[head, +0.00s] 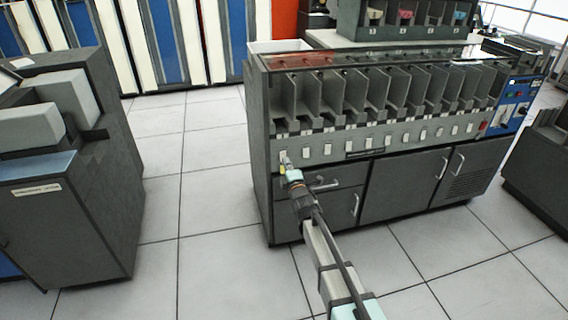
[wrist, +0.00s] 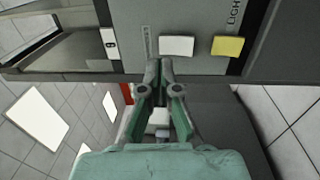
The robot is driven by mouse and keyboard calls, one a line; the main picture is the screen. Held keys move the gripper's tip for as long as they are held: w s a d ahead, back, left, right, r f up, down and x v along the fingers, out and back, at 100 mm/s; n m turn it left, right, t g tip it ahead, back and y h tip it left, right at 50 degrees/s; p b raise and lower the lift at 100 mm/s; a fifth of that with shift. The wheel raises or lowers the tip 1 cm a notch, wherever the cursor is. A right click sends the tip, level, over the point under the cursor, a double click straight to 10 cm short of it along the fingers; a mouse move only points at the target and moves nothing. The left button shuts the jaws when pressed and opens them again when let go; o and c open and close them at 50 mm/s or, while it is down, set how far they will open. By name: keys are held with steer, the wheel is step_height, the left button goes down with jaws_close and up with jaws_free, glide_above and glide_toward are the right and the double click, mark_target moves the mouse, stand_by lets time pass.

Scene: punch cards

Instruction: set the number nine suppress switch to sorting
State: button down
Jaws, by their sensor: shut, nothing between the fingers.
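The sorter's grey switch panel (head: 335,146) runs along the front of the machine, with a row of pale switches below the card pockets. In the head view my gripper (head: 285,163) is at the panel's left end. In the wrist view my gripper (wrist: 165,66) is shut and empty, its tips just below a white button (wrist: 177,46). A yellow button (wrist: 227,46) is right of it. A small white switch plate with a dark mark (wrist: 109,43) is to the left. I cannot read which switch is number nine, or tell whether the tips touch the panel.
Dark cabinet doors with metal handles (head: 441,168) lie below the panel. A blue control panel (head: 511,108) is at the machine's right end. Another grey machine (head: 75,210) stands at the left. The tiled floor (head: 205,210) between them is clear.

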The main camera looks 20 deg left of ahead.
steer(key=r+v, duration=0.2)
steer(key=v, duration=0.7)
steer(key=shift+s+d, duration=0.2)
steer(key=shift+s, duration=0.2)
